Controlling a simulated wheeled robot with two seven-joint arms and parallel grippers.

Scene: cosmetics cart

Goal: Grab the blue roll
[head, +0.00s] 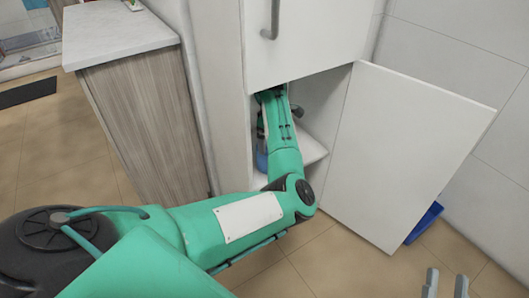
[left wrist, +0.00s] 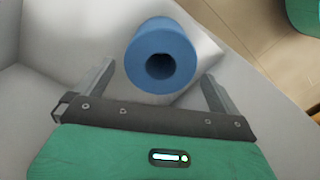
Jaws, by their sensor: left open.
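The blue roll (left wrist: 163,48) shows in the left wrist view with its round end and dark centre hole facing the camera. My left gripper (left wrist: 156,76) is open, with one finger on each side of the roll and a visible gap in the picture; I cannot tell how deep the roll sits between them. In the head view my left arm reaches into the open cabinet and hides its gripper. A small blue patch (head: 261,160) beside the forearm may be the roll. My right gripper (head: 445,284) is open and empty at the bottom right.
The white cabinet has a shelf (head: 312,150) and an open door (head: 410,150) swung to the right. A closed upper door (head: 310,38) is above my arm. A wood-fronted counter (head: 145,115) stands left. A blue object (head: 424,222) lies behind the open door.

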